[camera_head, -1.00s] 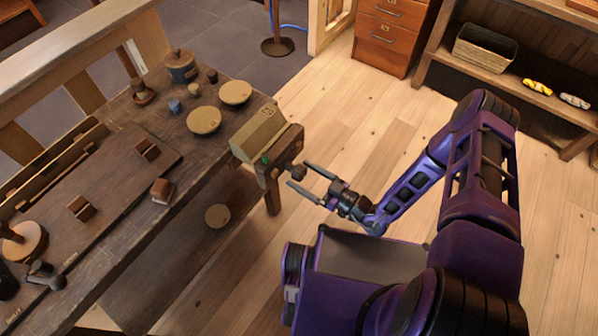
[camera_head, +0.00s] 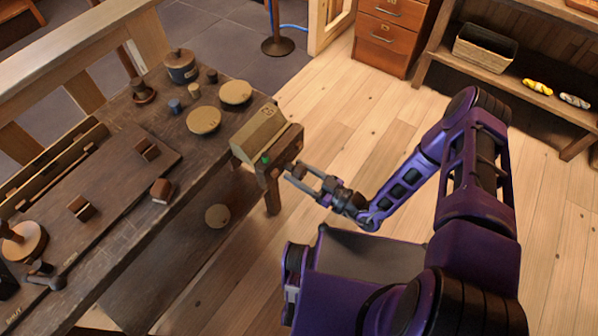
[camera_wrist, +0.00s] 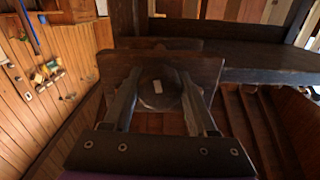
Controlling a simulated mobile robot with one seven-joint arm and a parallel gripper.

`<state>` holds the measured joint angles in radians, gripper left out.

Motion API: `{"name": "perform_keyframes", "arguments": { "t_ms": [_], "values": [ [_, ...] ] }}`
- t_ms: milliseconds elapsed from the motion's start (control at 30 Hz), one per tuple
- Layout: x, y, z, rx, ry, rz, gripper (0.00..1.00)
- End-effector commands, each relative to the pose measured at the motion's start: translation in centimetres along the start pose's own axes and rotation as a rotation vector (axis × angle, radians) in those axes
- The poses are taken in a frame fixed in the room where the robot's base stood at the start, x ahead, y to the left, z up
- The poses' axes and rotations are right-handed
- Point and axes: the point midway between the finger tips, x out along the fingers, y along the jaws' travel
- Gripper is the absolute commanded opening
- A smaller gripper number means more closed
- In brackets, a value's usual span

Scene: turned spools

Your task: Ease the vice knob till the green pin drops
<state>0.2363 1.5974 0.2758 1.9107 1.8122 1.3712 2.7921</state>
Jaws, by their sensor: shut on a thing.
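The wooden vice (camera_head: 268,140) is mounted at the near right corner of the workbench. The green pin (camera_head: 265,159) shows as a small green spot on the vice's front side. The round dark vice knob (camera_wrist: 160,88) is in the middle of the wrist view, with a pale mark on its face. My gripper (camera_head: 302,175) is at the vice's front. In the wrist view its two fingers (camera_wrist: 158,95) lie on either side of the knob and are shut on it. The pin is not seen in the wrist view.
The workbench (camera_head: 112,262) holds several small blocks, two round discs (camera_head: 203,120) and a dark blue lidded pot (camera_head: 180,68). Another round disc (camera_head: 217,216) lies below the bench edge. A drawer cabinet (camera_head: 389,35) and a shelf with a basket (camera_head: 484,48) stand behind. The wooden floor between is clear.

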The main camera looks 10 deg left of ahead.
Motion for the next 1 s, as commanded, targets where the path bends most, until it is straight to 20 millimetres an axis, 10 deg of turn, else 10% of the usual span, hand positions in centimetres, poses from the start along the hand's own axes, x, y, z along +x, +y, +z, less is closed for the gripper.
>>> {"name": "perform_keyframes", "arguments": {
  "t_ms": [1000],
  "values": [
    [0.02, 0.27, -0.04, -0.640, 0.000, 0.004, 0.02]
  ]
}}
